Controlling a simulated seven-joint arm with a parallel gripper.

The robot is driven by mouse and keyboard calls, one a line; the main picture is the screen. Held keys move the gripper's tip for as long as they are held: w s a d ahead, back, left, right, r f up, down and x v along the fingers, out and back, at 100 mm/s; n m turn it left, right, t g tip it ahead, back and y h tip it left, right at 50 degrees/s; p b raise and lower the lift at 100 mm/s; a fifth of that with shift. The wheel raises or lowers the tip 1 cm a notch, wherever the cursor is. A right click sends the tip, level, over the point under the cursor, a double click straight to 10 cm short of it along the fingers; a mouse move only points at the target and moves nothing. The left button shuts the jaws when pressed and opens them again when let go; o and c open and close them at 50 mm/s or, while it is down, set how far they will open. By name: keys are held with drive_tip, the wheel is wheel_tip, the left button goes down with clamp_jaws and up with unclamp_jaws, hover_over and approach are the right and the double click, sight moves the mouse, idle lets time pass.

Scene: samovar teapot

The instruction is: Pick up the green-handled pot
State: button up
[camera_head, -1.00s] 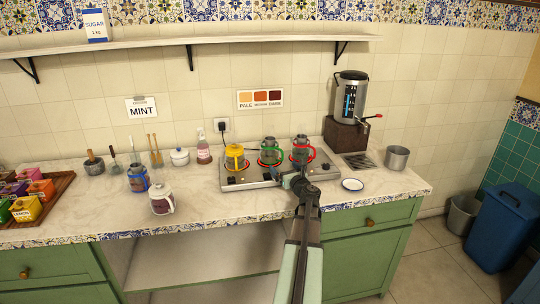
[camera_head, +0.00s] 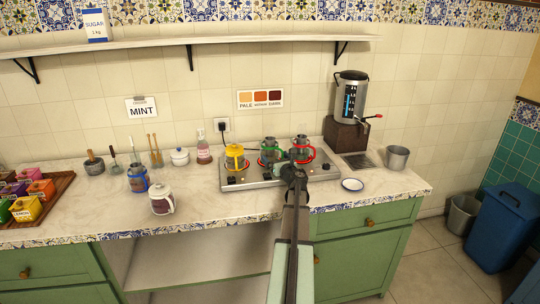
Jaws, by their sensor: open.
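The green-handled pot (camera_head: 268,150) stands upright on the middle burner of the hot plate (camera_head: 233,184). A yellow-handled pot (camera_head: 235,157) is on its left and a red-handled pot (camera_head: 301,149) on its right. My gripper (camera_head: 289,168) is open at the front edge of the hot plate, in front of and between the green and red pots. It hides part of the hot plate. I cannot tell whether it touches anything; its fingers are small and dark here.
A small white saucer (camera_head: 352,184) lies right of my arm. A samovar (camera_head: 349,100) and a metal pot (camera_head: 397,158) stand farther right. The counter between jar and hot plate is clear.

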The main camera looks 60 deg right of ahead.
sight(273, 154)
drive_tip(key=x, duration=0.4)
drive_tip(key=shift+w+d, duration=0.1)
drive_tip(key=shift+w, duration=0.05)
drive_tip(key=shift+c, duration=0.2)
drive_tip(key=c, duration=1)
drive_tip(key=shift+r, duration=0.1)
wheel_tip(273, 154, up, 10)
